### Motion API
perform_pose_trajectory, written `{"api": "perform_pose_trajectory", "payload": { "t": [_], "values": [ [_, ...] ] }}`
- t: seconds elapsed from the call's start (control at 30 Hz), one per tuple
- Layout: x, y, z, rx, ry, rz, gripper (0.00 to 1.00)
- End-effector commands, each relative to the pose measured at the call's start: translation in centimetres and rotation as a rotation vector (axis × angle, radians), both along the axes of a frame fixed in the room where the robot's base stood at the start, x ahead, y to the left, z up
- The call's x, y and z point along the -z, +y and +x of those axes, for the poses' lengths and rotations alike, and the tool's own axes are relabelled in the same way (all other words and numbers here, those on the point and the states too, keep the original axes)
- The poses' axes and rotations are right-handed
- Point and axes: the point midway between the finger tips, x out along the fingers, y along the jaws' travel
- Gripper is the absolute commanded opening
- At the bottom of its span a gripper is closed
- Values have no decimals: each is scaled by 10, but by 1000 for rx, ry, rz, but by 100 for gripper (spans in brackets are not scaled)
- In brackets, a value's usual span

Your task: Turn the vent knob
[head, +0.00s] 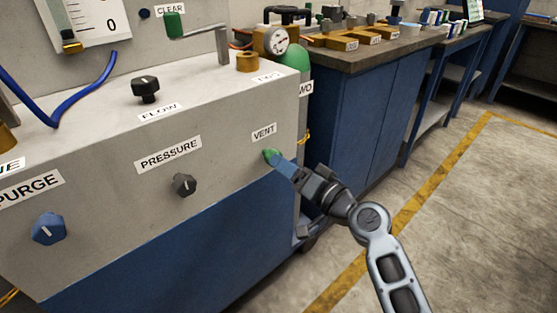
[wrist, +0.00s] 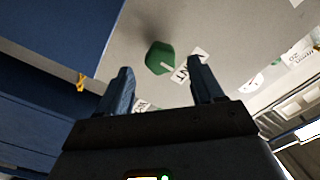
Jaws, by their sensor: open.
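The green vent knob (head: 270,155) is on the front face of the grey panel, just below the VENT label (head: 264,134). My gripper (head: 284,165) is at the knob from the right in the head view, with a blue finger partly covering it. In the wrist view the green knob (wrist: 160,58) has a pale pointer line and shows beyond and between the two blue fingertips of my open gripper (wrist: 160,80). Nothing is held. I cannot tell whether a finger touches the knob. One finger partly hides the VENT label in the wrist view.
The dark PRESSURE knob (head: 184,184) and blue PURGE knob (head: 48,229) are to the left on the same face. A black FLOW knob (head: 145,89) is on top. A blue cabinet (head: 350,130) stands behind; the floor at right is clear.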

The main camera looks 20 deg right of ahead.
Motion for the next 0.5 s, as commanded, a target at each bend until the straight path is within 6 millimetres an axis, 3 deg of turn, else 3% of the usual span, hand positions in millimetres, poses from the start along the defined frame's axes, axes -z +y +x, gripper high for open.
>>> {"api": "perform_pose_trajectory", "payload": {
  "t": [0.2, 0.5],
  "values": [
    [0, -8, -24, 0, 0, 0, 67],
    [0, -9, -28, -1, 0, 1, 67]
  ]
}}
